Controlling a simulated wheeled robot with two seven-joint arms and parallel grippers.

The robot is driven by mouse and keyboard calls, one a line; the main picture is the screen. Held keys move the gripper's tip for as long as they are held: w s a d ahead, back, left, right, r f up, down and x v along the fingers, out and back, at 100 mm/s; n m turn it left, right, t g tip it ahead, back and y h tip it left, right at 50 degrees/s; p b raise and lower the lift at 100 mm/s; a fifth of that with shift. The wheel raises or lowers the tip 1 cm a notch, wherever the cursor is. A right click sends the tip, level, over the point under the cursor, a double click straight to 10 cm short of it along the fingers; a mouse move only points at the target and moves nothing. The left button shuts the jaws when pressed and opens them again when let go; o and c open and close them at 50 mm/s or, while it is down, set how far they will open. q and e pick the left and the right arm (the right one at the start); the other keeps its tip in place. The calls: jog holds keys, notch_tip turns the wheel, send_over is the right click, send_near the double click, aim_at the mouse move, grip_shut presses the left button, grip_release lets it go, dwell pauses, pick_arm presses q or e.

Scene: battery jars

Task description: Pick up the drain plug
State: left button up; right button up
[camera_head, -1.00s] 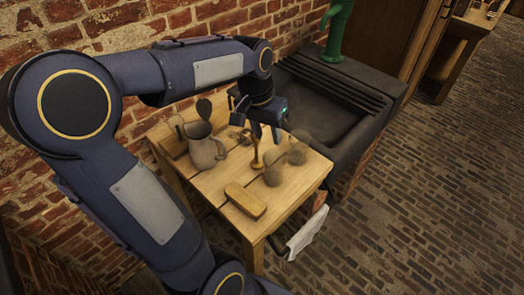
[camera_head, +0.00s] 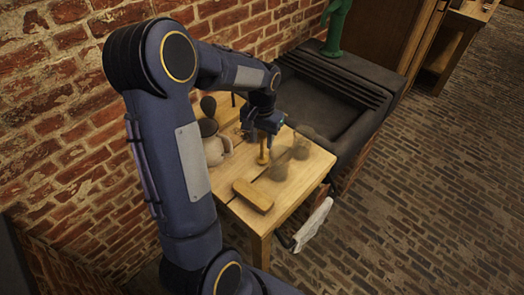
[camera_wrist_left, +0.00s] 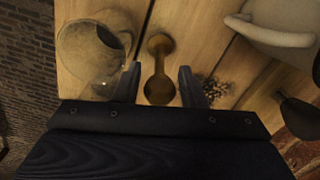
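The drain plug, taken to be the slim brass piece (camera_head: 263,157), stands on the wooden table among the jars. In the left wrist view the brass piece (camera_wrist_left: 159,70) has a round end at the top and a wider one lower down. My left gripper (camera_head: 262,138) is above it, pointing down. In the left wrist view its two fingers (camera_wrist_left: 160,86) are apart, one on each side of the brass piece, with gaps visible. Whether the fingers are level with it in height is hard to tell. My right gripper is not in view.
A pale jug (camera_head: 217,149) is at left. A wooden block (camera_head: 253,195) lies in front. A dark sink (camera_head: 325,110) adjoins the table.

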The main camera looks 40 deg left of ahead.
pick_arm(q)
jog(key=shift+f, duration=0.1)
jog(key=shift+c, duration=0.5)
grip_shut()
